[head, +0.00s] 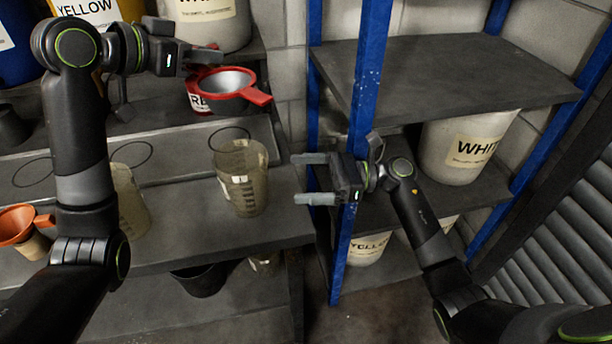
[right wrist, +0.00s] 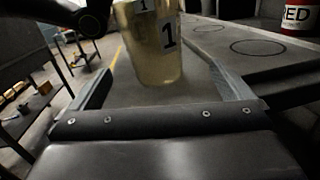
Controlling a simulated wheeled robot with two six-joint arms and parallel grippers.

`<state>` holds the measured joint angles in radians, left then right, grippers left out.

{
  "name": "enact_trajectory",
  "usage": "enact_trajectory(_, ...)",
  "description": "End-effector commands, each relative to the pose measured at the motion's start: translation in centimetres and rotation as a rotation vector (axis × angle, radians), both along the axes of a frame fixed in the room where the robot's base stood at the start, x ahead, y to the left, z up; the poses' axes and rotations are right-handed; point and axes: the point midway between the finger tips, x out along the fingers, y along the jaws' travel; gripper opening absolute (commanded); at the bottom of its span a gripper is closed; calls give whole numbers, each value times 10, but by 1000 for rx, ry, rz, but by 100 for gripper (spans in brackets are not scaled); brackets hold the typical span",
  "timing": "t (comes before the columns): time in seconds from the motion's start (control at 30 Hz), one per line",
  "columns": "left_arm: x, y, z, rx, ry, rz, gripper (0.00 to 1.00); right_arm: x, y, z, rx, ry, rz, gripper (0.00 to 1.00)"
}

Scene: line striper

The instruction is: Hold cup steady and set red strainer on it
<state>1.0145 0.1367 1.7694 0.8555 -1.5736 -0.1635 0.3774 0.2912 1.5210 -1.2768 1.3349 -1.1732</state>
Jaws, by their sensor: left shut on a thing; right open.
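The red strainer (head: 240,93), a funnel-like bowl with a handle tab, is held in the air by my left gripper (head: 213,57), which is shut on its rim side. It is above and behind the cup and not touching it. The cup (head: 243,185), a translucent yellowish measuring cup, stands upright on the grey bench. My right gripper (head: 302,178) is open, to the right of the cup and apart from it. In the right wrist view the cup (right wrist: 150,45), labelled 1, shows ahead between the open fingers.
An orange strainer (head: 17,226) sits on a cup at the far left. Another translucent cup (head: 128,205) stands left of the task cup. A blue shelf post (head: 362,90) rises close by my right gripper. Circles mark the bench.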

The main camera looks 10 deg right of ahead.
Motion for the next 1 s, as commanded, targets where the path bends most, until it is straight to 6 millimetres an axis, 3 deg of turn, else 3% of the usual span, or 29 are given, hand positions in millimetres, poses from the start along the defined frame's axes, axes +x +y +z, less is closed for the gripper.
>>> enact_trajectory(0.27, 0, 0, 0, 0, 0, 0, 0, -4, 16, 6, -76, -84, 45, 100)
enact_trajectory(0.7, 0, 0, 0, 0, 0, 0, 0, 4, 95, 7, -70, -79, 44, 100)
enact_trajectory(1.0, 0, 0, 0, 0, 0, 0, 0, 7, 121, 5, -74, -78, 42, 100)
